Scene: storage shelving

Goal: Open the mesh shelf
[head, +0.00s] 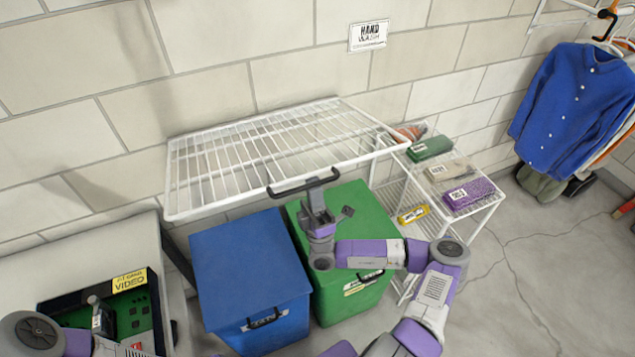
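The white mesh shelf (230,160) sticks out from the brick wall, roughly level, above two bins. Its black handle (285,190) is on the front edge. My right gripper (313,184) is at the handle, and its fingertips overlap the bar. Whether the fingers are closed around it is hidden by the angle. My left gripper (99,307) is low at the left, over a black box and away from the shelf. Its fingers are too small to read.
A blue bin (245,265) and a green bin (350,215) stand under the shelf. A white wire rack (474,212) with several packages is right of them. A black box (155,290) sits on a pale surface at left. Clothes, including a blue shirt (575,110), hang at far right. Floor at right is mostly clear.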

